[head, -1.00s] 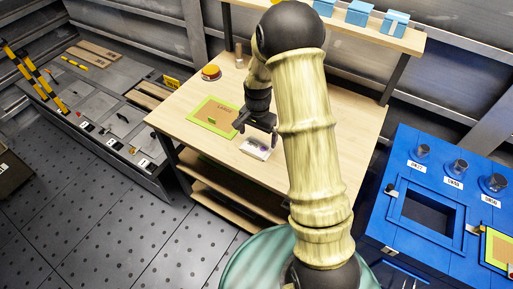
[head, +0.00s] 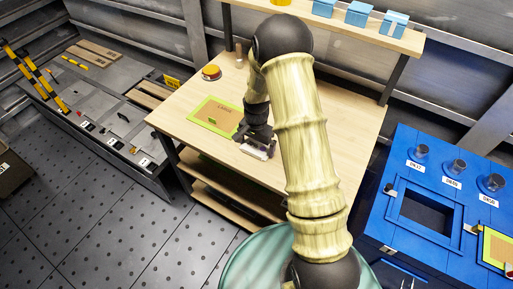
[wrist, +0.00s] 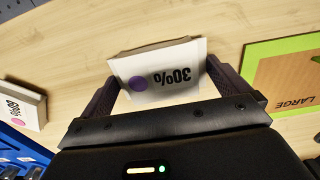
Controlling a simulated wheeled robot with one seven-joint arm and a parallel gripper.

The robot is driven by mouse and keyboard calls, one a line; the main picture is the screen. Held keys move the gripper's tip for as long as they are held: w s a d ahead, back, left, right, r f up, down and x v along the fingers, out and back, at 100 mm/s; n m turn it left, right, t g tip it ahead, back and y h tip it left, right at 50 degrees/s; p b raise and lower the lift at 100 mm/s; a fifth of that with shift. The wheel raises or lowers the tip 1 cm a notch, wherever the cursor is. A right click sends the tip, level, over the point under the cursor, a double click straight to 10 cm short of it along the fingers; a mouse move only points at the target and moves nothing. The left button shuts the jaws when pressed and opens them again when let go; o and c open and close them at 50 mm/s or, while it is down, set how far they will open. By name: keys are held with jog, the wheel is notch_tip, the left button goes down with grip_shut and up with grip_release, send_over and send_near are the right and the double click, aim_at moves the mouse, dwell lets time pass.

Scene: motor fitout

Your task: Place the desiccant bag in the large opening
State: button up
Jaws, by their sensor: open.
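A white desiccant bag (wrist: 158,78) marked "30%" with a purple dot lies on the wooden table between the fingers of my gripper (wrist: 163,80). The fingers are open, one on each side of it; I cannot tell whether they touch it. In the head view my gripper (head: 257,138) is low over the table, and the bag (head: 254,153) shows just in front of it. A second white bag (wrist: 22,104) with a pink dot lies to the left in the wrist view. A blue cabinet (head: 386,238) at the right has a dark rectangular opening (head: 428,213).
A green-edged brown panel (wrist: 285,76) marked "LARGE" lies beside the gripper on the table (head: 340,125). Another green-edged panel (head: 497,247) is by the cabinet opening. Several dark round knobs line the cabinet's back. Blue boxes (head: 358,14) stand on the shelf above the table.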

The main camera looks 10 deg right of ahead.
aim_at(257, 146)
jog(key=c, duration=1.1)
notch_tip(257, 146, up, 10)
jog(key=shift+b, duration=0.4)
